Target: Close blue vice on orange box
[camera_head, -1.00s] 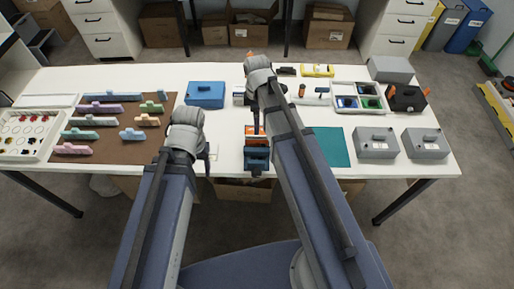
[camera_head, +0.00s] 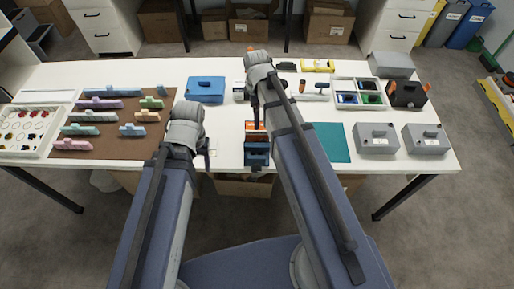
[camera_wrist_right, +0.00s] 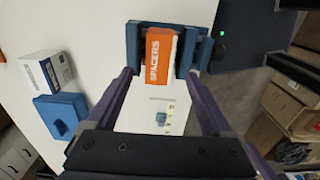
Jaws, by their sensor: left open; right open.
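The blue vice (camera_head: 257,153) stands near the front edge of the white table, in the middle of the head view. The orange box (camera_head: 251,127), labelled SPACERS, sits at its far side; in the right wrist view the orange box (camera_wrist_right: 160,55) lies between the blue jaws of the vice (camera_wrist_right: 133,47). I cannot tell whether both jaws touch it. My right gripper (camera_wrist_right: 166,88) is open and empty, its fingers spread just short of the vice and box. My left gripper (camera_head: 207,160) is open and empty, left of the vice, pointing down.
A blue case (camera_head: 205,89) stands behind the left gripper, with a white box (camera_wrist_right: 45,70) beside it. A brown mat (camera_head: 110,148) with pastel pieces lies left. A teal mat (camera_head: 331,142) and grey boxes (camera_head: 376,138) are right. Bare table lies around the vice.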

